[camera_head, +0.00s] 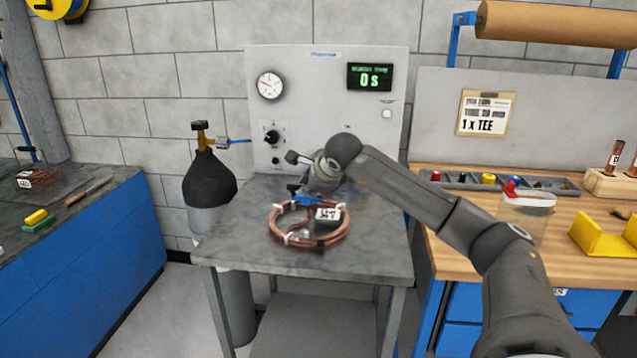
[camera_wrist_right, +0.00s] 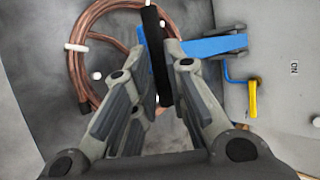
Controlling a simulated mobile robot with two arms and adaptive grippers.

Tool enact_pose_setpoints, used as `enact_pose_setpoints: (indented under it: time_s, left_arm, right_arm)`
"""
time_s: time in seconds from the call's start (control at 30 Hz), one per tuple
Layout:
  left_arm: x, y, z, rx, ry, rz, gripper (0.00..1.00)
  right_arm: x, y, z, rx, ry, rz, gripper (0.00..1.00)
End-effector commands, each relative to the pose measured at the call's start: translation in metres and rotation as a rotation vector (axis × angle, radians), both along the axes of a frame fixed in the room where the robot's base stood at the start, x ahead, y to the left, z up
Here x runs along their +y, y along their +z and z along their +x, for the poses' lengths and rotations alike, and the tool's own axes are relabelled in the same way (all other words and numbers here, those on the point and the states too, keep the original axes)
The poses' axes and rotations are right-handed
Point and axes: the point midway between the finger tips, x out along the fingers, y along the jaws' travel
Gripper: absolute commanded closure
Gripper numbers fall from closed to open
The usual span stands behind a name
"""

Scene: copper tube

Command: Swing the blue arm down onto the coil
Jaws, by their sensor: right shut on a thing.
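The copper coil (camera_head: 274,232) lies on the grey metal table, bound with white ties; it also shows at the upper left of the right wrist view (camera_wrist_right: 82,75). The blue arm (camera_head: 306,200) is just above the coil's back edge. In the right wrist view the blue arm (camera_wrist_right: 215,46) runs sideways, with a black bar-like handle (camera_wrist_right: 152,25) crossing it. My right gripper (camera_wrist_right: 158,65) is shut on this black handle. In the head view my right gripper (camera_head: 300,184) is over the back of the coil and partly hides the blue arm.
A grey panel (camera_head: 330,110) with a gauge, knob and display reading 0 s stands behind the table (camera_head: 370,255). A gas cylinder (camera_head: 209,185) stands at left. A wooden bench (camera_head: 470,240) with a bin and yellow holder is at right.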

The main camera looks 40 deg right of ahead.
Motion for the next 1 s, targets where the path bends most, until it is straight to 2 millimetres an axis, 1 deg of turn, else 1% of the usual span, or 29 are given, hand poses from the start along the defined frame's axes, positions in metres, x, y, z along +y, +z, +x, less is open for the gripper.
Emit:
enact_pose_setpoints:
  time_s: [0.03,0.2,0.3,0.57,0.6,0.67,1.0]
  left_arm:
    - [0.000,-0.003,0.004,-0.005,0.000,0.000,0.36]
    - [-0.001,-0.004,0.014,-0.020,0.000,-0.002,0.36]
    - [-0.001,-0.004,0.017,-0.025,0.000,-0.002,0.36]
    - [-0.001,-0.004,0.016,-0.023,0.000,-0.002,0.36]
    - [-0.001,-0.004,0.015,-0.022,0.000,-0.002,0.36]
    - [-0.001,-0.004,0.015,-0.022,0.000,-0.002,0.36]
    - [0.000,-0.005,0.008,-0.011,0.000,0.000,0.36]
  right_arm:
    - [0.005,-0.015,0.001,0.023,0.005,0.012,1.00]
    - [0.006,-0.027,0.004,0.036,0.006,0.015,1.00]
    - [0.006,-0.028,0.005,0.037,0.006,0.015,1.00]
    - [0.006,-0.029,0.005,0.036,0.007,0.016,1.00]
    - [0.006,-0.029,0.005,0.036,0.006,0.016,0.83]
    - [0.006,-0.029,0.005,0.037,0.006,0.015,0.77]
    - [0.005,-0.029,0.005,0.038,0.005,0.014,0.77]
